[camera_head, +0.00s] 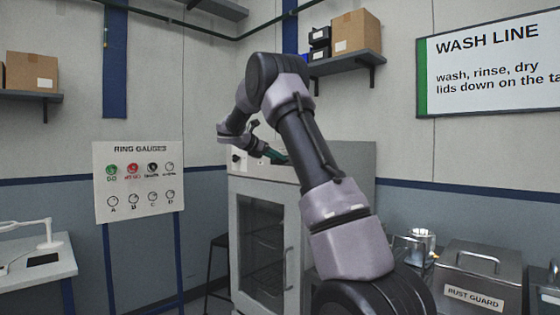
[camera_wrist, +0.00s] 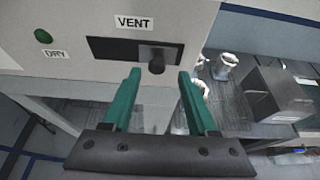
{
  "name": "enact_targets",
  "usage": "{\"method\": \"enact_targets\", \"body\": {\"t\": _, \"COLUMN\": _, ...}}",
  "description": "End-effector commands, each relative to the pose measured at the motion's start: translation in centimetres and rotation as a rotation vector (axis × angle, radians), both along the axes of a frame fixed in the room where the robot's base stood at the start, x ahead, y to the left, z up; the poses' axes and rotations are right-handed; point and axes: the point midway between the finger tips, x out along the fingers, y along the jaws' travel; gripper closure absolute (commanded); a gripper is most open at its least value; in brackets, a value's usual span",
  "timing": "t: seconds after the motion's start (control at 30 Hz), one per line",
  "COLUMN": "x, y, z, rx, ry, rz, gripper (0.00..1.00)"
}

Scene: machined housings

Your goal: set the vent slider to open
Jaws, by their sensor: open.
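The vent slider shows in the wrist view as a dark plate (camera_wrist: 110,48) under a VENT label (camera_wrist: 133,22). Its black knob (camera_wrist: 156,64) stands out toward the right part of the plate. No open or closed marking can be read. My gripper (camera_wrist: 160,73) has its two green fingers apart, with the knob lying between the fingertips in the picture. I cannot tell whether either finger touches it. In the head view my gripper (camera_head: 279,157) is at the upper front panel of the drying cabinet (camera_head: 238,190), and the slider is hidden there.
A green DRY button (camera_wrist: 43,36) sits left of the slider. The cabinet's glass door (camera_head: 263,250) is shut below the panel. A metal RUST GUARD bin (camera_head: 480,270) stands to the right.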

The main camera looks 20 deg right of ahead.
Motion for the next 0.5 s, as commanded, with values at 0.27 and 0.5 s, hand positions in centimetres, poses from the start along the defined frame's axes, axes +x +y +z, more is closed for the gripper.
{"method": "enact_targets", "body": {"t": 0.27, "x": -1.7, "y": 4.9, "z": 2.1, "rx": 0.001, "ry": -0.002, "rz": 0.002, "gripper": 0.41}}
{"method": "enact_targets", "body": {"t": 0.5, "x": -2.3, "y": 6.3, "z": 2.8, "rx": 0.000, "ry": -0.001, "rz": -0.001, "gripper": 0.41}}
